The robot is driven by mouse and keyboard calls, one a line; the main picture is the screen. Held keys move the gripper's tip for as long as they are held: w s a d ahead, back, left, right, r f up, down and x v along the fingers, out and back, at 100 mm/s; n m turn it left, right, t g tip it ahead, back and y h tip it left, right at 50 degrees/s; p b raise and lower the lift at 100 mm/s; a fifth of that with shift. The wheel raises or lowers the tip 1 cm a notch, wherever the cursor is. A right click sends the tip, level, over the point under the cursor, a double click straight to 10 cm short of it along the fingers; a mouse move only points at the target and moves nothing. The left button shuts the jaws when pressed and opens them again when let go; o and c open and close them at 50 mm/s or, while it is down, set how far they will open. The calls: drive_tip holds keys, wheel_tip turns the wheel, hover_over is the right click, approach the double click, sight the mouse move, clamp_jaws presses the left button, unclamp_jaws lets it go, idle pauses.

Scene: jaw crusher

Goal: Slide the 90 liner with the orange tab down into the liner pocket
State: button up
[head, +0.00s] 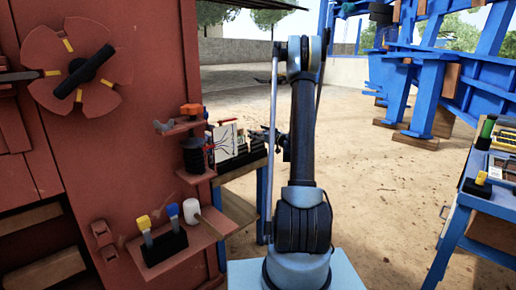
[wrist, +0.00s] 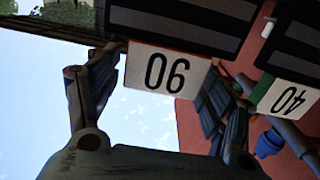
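In the wrist view, the 90 liner's tab (wrist: 168,72) shows upside down as a white face marked 90 with an orange-brown side edge. Dark liner plate (wrist: 185,22) shows above it. My gripper (wrist: 160,80) has its two fingers well apart, one at each side of the tab; firm contact is not visible. In the head view, my gripper (head: 272,138) is small and partly hidden by my arm, beside the small table at the red machine. I cannot make out the liner pocket.
A neighbouring liner's tab marked 40 (wrist: 290,98), with a green edge, is close on the right. The red machine (head: 110,130) with shelves (head: 180,250) stands left. A blue table (head: 490,200) stands right, with open ground between.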

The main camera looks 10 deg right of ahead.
clamp_jaws()
drive_tip(key=shift+r, duration=0.1)
